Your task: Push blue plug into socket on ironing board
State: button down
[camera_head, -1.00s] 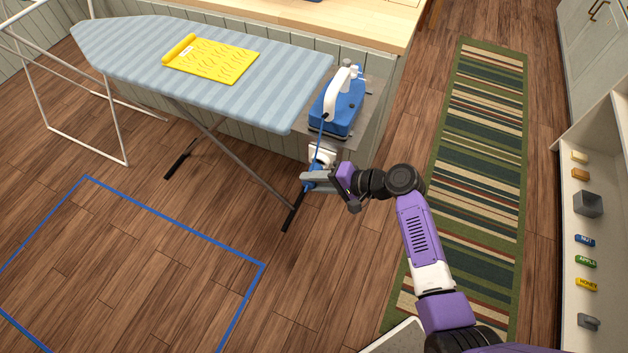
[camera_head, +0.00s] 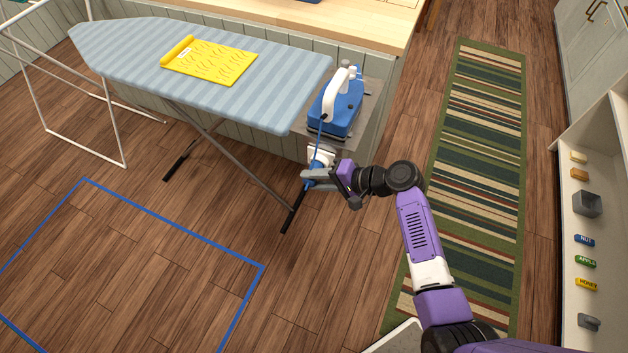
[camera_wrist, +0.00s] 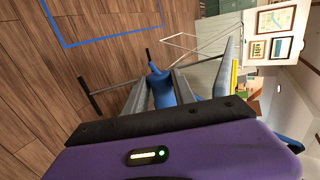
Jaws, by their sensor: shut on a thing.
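The blue plug (camera_head: 308,185) is held between the fingers of my gripper (camera_head: 312,179), just below the end of the ironing board (camera_head: 215,80). A white socket (camera_head: 321,155) hangs under the iron rest, just above and behind the fingers. I cannot tell whether plug and socket touch. A blue cord runs from the iron (camera_head: 336,105) down to my gripper.
The iron stands on a metal rest (camera_head: 372,98) at the board's right end. A folded yellow cloth (camera_head: 215,62) lies on the board. Board legs (camera_head: 235,150) cross below, near my gripper. A striped rug (camera_head: 480,150) and a shelf (camera_head: 560,220) are to the right.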

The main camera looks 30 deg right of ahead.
jog(key=shift+w+d+b, duration=0.3)
jog(key=shift+w+d, duration=0.2)
jog(key=shift+d, duration=0.2)
dwell(0.4)
jog(key=c, duration=0.9)
grip_release()
jog(key=shift+c, duration=0.2)
jog(key=o, duration=0.5)
jog(key=shift+c, duration=0.2)
jog(key=shift+a, duration=0.1)
jog(key=s+a+p, duration=0.1)
jog(key=s+a, duration=0.1)
jog(key=s+a+p, duration=0.2)
jog(key=a, duration=0.1)
jog(key=shift+s+a, duration=0.1)
jog(key=shift+a, duration=0.2)
